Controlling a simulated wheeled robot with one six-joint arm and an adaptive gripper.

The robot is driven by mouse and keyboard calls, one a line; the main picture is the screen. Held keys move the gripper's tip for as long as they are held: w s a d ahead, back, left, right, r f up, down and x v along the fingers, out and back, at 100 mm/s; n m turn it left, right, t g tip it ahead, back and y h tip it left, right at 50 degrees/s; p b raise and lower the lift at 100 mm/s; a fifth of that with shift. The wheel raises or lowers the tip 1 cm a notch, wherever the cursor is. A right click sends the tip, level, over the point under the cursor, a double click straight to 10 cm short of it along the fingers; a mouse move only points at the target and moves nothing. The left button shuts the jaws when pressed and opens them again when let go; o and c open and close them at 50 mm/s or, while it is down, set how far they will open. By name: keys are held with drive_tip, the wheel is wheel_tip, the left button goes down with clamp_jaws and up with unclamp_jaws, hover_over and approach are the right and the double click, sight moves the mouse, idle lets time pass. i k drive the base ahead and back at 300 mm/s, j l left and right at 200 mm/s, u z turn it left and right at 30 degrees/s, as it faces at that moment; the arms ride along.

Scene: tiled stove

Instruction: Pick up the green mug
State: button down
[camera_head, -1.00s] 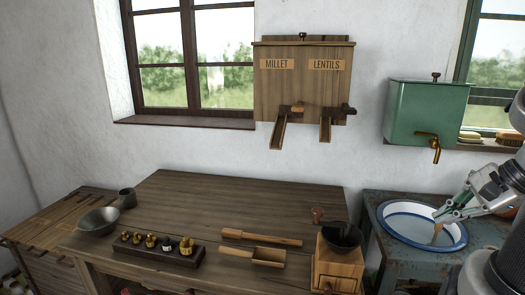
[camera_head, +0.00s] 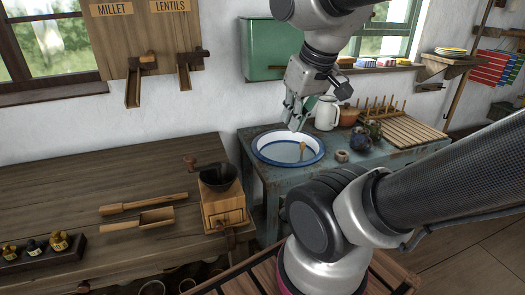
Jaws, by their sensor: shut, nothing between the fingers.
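Two small dark mugs stand on the blue-grey washstand in the head view, right of the basin. The rear right one looks dark green and is likely the green mug (camera_head: 374,129); the front left one looks a dark blue-grey mug (camera_head: 360,138). They are small, so their colours are hard to tell apart. My gripper (camera_head: 295,120) is shut and empty, pointing down above the back of the basin. It is left of both mugs and apart from them.
A white basin with a blue rim (camera_head: 262,157) holds a wooden-handled thing. A white jug (camera_head: 326,113), a brown pot (camera_head: 349,115) and a peg rack (camera_head: 412,132) stand near the mugs. A grinder (camera_head: 223,207) stands on the wooden table (camera_head: 110,165).

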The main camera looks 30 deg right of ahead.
sight(374, 133)
drive_tip(key=z, duration=1.7)
